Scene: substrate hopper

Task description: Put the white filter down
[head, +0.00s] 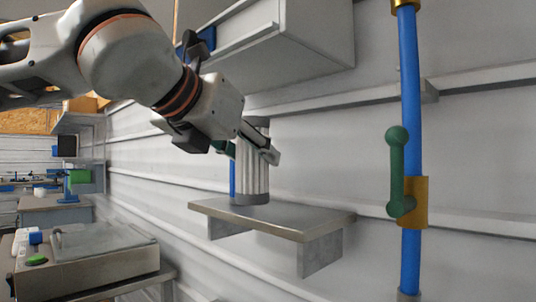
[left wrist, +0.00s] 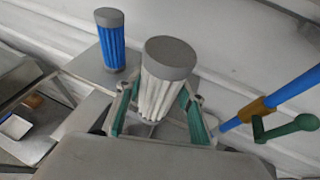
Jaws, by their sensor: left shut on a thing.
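The white filter (head: 252,178) is a pleated white cylinder with grey end caps, upright at the small grey wall shelf (head: 290,219). My left gripper (head: 246,150) is shut on its upper part, with the green-padded fingers on either side. The filter's lower cap is at the shelf top; I cannot tell whether it touches. In the left wrist view the white filter (left wrist: 163,92) stands between the fingers of the left gripper (left wrist: 158,112). A blue filter (left wrist: 112,45) stands upright on the shelf beside it, mostly hidden in the head view. My right gripper is not in view.
A blue pipe (head: 411,120) with a green valve handle (head: 397,170) runs up the wall at right. A large grey box (head: 290,50) hangs above the shelf. A bench unit (head: 100,260) stands at lower left. The shelf's right part is bare.

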